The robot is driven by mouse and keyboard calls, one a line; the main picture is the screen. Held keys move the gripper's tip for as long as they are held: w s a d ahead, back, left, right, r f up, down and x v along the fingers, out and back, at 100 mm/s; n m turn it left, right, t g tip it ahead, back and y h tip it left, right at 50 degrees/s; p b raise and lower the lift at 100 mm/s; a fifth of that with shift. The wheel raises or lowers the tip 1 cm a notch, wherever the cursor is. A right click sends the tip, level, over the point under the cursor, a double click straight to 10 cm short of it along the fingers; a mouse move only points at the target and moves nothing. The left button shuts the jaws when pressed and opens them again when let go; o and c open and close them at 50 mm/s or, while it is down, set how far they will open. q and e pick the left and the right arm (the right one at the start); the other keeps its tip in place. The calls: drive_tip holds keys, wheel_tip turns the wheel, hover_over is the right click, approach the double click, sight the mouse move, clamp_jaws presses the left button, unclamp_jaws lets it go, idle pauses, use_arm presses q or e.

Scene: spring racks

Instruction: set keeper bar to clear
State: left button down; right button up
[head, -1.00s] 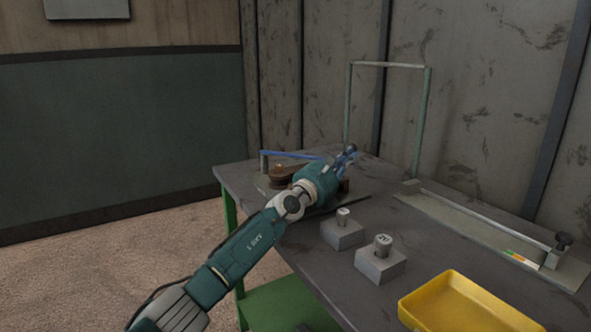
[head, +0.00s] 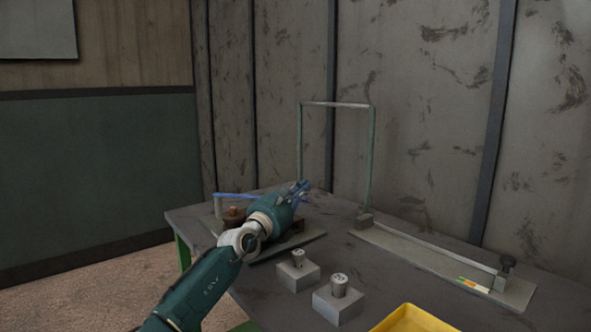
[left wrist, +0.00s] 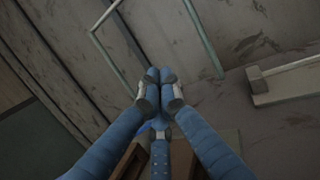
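A fixture plate (head: 292,243) lies at the left end of the grey table, with a short post (head: 218,207), a brown round part (head: 234,216) and a blue bar (head: 234,196). I take the blue bar to be the keeper bar. It runs right from the post top, and its far end is hidden behind my left gripper. My left gripper (head: 299,190) is above the fixture. In the left wrist view its blue fingers (left wrist: 159,82) come together at the tips, with nothing visible held. A bit of blue shows behind them. My right gripper is in neither view.
Two grey blocks with numbered cylinders (head: 298,274) (head: 338,305) stand right of the fixture. A yellow tray (head: 412,320) is at the front. A long gauge plate (head: 440,262) lies at the right. A green upright frame (head: 371,160) stands behind.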

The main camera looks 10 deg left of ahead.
use_arm(q)
wheel_tip(320, 180, up, 8)
drive_tip(key=shift+f, duration=0.2)
